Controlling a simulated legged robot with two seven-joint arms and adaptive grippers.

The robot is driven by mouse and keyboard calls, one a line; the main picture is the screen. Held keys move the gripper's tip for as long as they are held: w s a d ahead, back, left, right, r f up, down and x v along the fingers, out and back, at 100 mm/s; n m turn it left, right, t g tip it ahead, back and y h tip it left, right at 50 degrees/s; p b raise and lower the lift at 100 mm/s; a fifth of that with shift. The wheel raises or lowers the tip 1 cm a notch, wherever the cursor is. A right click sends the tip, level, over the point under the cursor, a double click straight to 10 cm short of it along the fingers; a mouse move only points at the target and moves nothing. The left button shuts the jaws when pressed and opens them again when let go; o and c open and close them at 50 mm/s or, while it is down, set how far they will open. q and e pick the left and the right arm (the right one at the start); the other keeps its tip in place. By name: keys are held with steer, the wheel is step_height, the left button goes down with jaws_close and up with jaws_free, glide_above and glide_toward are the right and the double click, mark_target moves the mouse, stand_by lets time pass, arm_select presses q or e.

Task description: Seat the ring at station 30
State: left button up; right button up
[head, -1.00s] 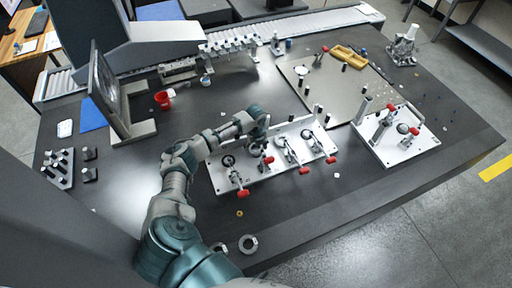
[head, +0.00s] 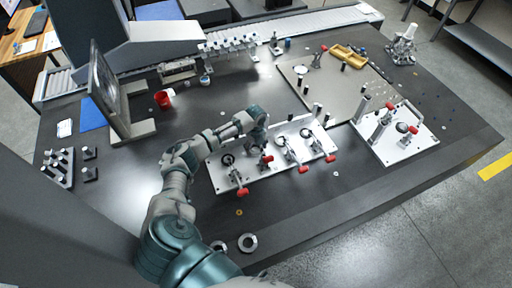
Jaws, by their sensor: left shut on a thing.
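The white fixture plate (head: 221,177) lies across the middle of the table and carries several stations with red-handled clamps (head: 302,169). My left gripper (head: 262,138) is over the plate's back edge, left of its middle, just behind the second clamp from the left (head: 267,159). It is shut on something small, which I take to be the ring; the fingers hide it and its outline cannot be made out. Station numbers are too small to read, so I cannot tell which is station 30. A dark round part (head: 228,160) shows at the leftmost station. My right gripper is out of view.
Two loose metal rings or nuts (head: 247,243) lie near the table's front edge. A second white fixture (head: 398,150) and a grey plate (head: 335,92) are on the right.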

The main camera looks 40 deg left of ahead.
arm_select(q)
steer(key=shift+s+f, duration=0.1)
steer(key=shift+f, duration=0.05)
steer(key=o, duration=1.6)
steer(key=shift+d, duration=0.1)
steer(key=shift+f, duration=0.1)
steer(key=shift+s, duration=0.1)
step_height(320, 180, up, 12)
steer(key=shift+r, duration=0.2)
steer(key=shift+f, duration=0.1)
